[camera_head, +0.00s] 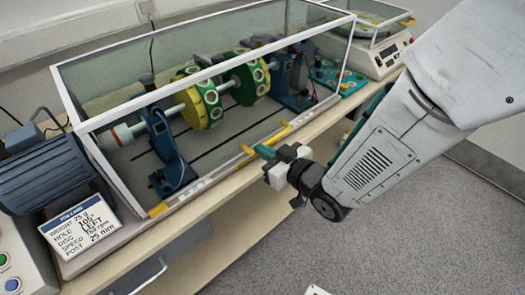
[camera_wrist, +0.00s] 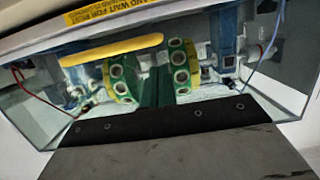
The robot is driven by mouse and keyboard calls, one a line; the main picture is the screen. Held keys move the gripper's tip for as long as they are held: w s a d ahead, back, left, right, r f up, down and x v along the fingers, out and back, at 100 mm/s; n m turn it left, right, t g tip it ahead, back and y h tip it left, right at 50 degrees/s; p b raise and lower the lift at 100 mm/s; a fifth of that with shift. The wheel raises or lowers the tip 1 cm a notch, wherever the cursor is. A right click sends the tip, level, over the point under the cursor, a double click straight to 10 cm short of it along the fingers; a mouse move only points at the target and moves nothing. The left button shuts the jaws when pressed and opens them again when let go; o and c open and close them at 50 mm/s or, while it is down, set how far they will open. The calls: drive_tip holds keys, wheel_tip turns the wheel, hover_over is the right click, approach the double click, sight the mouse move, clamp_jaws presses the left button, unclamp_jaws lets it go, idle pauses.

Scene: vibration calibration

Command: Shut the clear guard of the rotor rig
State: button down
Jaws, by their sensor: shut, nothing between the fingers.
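The clear guard (camera_head: 218,70), a box of clear panes with a white frame, stands over the rotor rig. Its lower front edge lies along the base and looks down; I cannot tell whether a small gap is left. Inside are a yellow-green disc (camera_head: 201,106) and a green disc (camera_head: 252,82) on a shaft between blue stands. A yellow handle (camera_head: 279,134) is on the front edge; it also shows in the wrist view (camera_wrist: 112,50). My gripper (camera_head: 264,151) is shut and empty, its teal fingertips close to this handle. Whether they touch it is unclear.
A card (camera_head: 80,227) with printed settings stands at the front left, by a blue motor (camera_head: 42,165). A balance-like instrument (camera_head: 377,52) is at the back right. The bench's front edge runs below the guard, with open grey floor in front.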

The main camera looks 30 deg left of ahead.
drive_tip(key=d+f, duration=0.6)
drive_tip(key=shift+s+d+f, duration=0.4)
drive_tip(key=shift+s, duration=0.05)
